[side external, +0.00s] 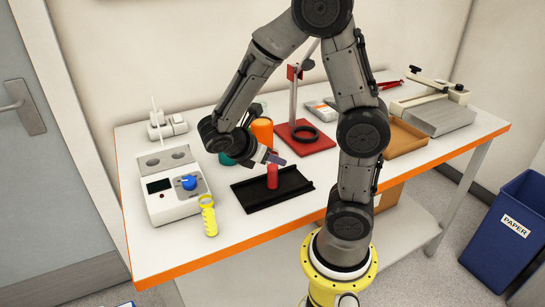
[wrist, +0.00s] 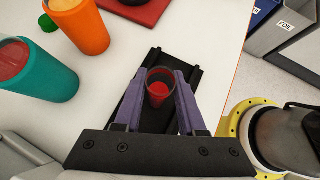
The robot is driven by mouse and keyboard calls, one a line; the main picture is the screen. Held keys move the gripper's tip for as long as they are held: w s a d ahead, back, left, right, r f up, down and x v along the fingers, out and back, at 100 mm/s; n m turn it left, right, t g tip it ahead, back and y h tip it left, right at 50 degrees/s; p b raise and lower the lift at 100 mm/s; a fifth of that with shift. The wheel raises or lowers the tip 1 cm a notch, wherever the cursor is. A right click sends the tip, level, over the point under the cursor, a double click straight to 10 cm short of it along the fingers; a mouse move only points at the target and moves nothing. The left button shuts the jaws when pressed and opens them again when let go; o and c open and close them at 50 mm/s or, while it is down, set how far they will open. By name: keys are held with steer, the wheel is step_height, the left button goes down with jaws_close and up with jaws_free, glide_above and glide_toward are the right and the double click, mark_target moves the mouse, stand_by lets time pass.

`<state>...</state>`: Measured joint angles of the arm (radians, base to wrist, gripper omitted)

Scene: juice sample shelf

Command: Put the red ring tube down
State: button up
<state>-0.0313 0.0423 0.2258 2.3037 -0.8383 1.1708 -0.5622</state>
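The red tube (side external: 272,177) is upright over the black channelled rack (side external: 250,196) in the side view. In the wrist view I look down into its open top, with red inside (wrist: 158,91). My gripper (side external: 273,158) is at the tube's upper end. In the wrist view the purple fingers of my gripper (wrist: 160,80) lie close against both sides of the tube and appear shut on it. The rack (wrist: 152,60) runs beneath. Whether the tube's bottom touches the rack I cannot tell.
An orange cup (wrist: 88,30) and a teal cup (wrist: 45,80) stand left of the rack in the wrist view. A yellow tube (side external: 209,218) and a white meter (side external: 172,190) are left in the side view. A red stand base (side external: 310,147) is behind.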

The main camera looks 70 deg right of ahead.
steer(key=o, duration=0.3)
steer(key=shift+o, duration=0.2)
steer(key=v, duration=1.2)
steer(key=s+a+r+m+t+y, duration=0.1)
steer(key=s+a+m+t+y, duration=0.5)
steer(key=m+t+y, duration=0.3)
steer(key=s+m, duration=0.1)
steer(key=m, duration=0.3)
steer(key=shift+a+r, duration=0.1)
